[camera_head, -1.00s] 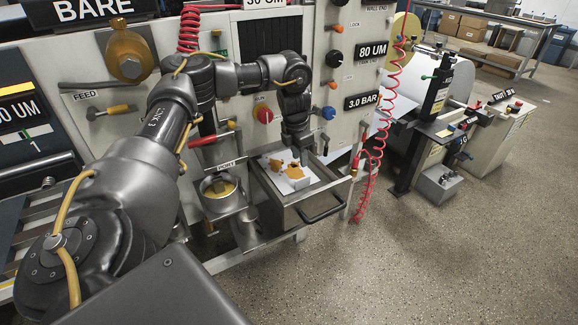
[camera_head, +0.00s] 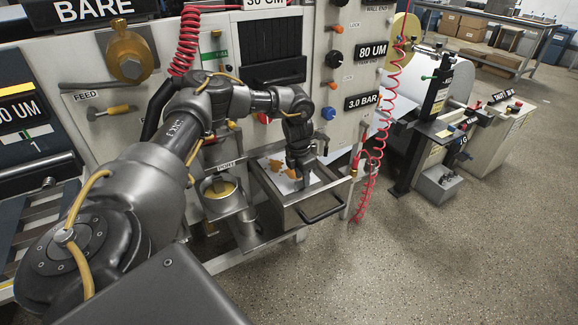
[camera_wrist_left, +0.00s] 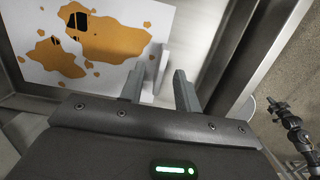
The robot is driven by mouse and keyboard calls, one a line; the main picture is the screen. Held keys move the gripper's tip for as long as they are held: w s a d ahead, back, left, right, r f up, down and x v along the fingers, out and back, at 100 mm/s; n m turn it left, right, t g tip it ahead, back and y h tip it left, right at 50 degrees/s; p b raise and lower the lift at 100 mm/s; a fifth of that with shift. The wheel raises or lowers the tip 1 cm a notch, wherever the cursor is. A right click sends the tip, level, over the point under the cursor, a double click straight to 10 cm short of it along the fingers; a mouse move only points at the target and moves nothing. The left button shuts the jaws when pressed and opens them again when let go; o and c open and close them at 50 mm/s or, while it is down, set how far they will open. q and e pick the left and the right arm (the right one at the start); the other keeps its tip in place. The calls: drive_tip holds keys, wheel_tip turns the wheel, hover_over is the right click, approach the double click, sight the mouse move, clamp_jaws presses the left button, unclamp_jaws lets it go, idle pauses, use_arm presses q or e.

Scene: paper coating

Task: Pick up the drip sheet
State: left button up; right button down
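The drip sheet (camera_head: 272,163) lies in an open metal tray (camera_head: 311,197) below the machine panel. In the left wrist view the drip sheet (camera_wrist_left: 104,60) is white with orange-brown stains and dark patches. A pale upright tab (camera_wrist_left: 161,68) stands at its right edge. My left gripper (camera_head: 299,182) reaches down into the tray and hides part of the sheet. In the wrist view its two fingers (camera_wrist_left: 160,90) are apart, with the tab around the gap between them. I cannot tell whether they touch it. My right gripper is not in view.
The tray's walls (camera_wrist_left: 232,50) rise close to the fingers, with a dark front handle (camera_head: 322,208). A round cup with yellow contents (camera_head: 219,188) is left of the tray. A coiled red hose (camera_head: 376,150) hangs to the right. Open floor (camera_head: 430,250) lies beyond.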

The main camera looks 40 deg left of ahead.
use_arm(q)
wheel_tip(320, 180, down, 2)
drive_tip(key=shift+w+f, duration=0.1)
drive_tip(key=shift+w, duration=0.05)
clamp_jaws()
idle(0.4)
